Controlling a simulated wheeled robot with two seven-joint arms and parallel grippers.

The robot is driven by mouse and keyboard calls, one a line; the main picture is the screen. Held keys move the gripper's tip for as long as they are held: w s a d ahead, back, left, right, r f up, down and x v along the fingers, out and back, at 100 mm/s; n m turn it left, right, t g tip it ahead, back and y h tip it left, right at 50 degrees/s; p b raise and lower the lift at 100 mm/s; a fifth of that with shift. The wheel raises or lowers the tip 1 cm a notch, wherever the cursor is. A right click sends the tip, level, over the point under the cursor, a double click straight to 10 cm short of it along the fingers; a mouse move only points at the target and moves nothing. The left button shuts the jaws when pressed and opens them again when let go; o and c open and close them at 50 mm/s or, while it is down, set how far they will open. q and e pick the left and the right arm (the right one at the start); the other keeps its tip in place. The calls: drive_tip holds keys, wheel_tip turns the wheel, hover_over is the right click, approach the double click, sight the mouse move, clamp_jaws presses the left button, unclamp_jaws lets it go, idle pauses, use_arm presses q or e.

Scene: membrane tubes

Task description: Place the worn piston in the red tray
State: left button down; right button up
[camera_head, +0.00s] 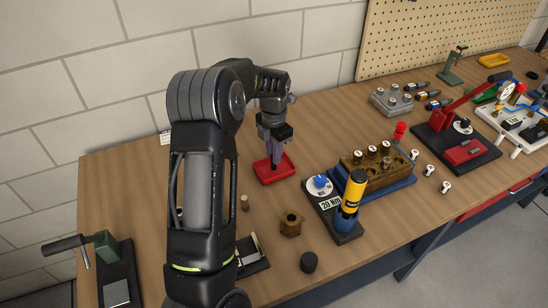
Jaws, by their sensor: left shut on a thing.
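The red tray (289,170) lies on the wooden bench, near the wall and left of the picture's middle. My left gripper (274,159) points down over the tray, with its fingertips low at the tray. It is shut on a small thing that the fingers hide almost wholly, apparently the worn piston. I cannot tell whether that thing touches the tray floor. My right gripper is not in view.
A small tan cylinder (245,203), a brass hex part (291,223) and a black cylinder (309,262) stand in front of the tray. A torque stand with a yellow-handled tool (353,190) and a brass block (376,170) are to the right. A pegboard (440,35) stands behind.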

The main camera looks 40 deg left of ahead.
use_arm(q)
drive_tip(key=shift+f, duration=0.4)
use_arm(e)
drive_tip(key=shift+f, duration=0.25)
use_arm(q)
drive_tip(key=shift+f, duration=0.15)
drive_tip(key=c, duration=1.3)
unclamp_jaws()
drive_tip(key=shift+c, duration=0.2)
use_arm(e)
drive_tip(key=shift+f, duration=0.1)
